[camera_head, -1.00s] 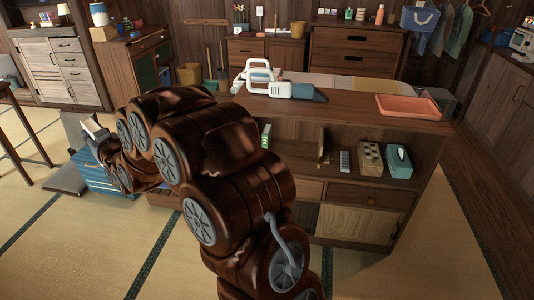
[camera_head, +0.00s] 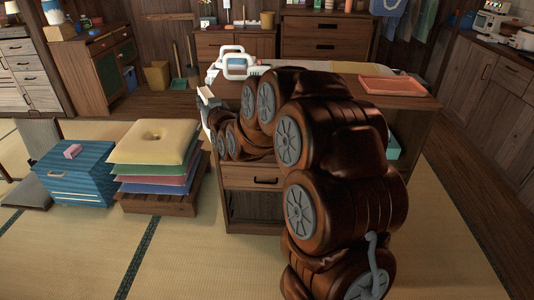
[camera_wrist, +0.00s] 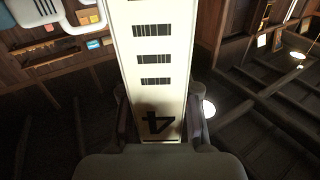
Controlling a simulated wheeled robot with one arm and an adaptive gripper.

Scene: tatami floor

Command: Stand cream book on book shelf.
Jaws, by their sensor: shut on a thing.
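The cream book (camera_wrist: 155,60) fills the middle of the wrist view, with several dark barcode-like bands and a black 4 on the face towards me. My gripper (camera_wrist: 158,118) is shut on its lower end, one finger on each side. In the head view my gripper (camera_head: 208,100) is at the left end of the low wooden shelf unit (camera_head: 253,180), near its top. The book is hard to make out there.
On the unit's top are a white handheld vacuum (camera_head: 238,66) and an orange tray (camera_head: 391,85). To the left stand a stack of cushions (camera_head: 152,150) on a wooden base and a blue chest (camera_head: 72,175) with a pink block. Tatami in front is clear.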

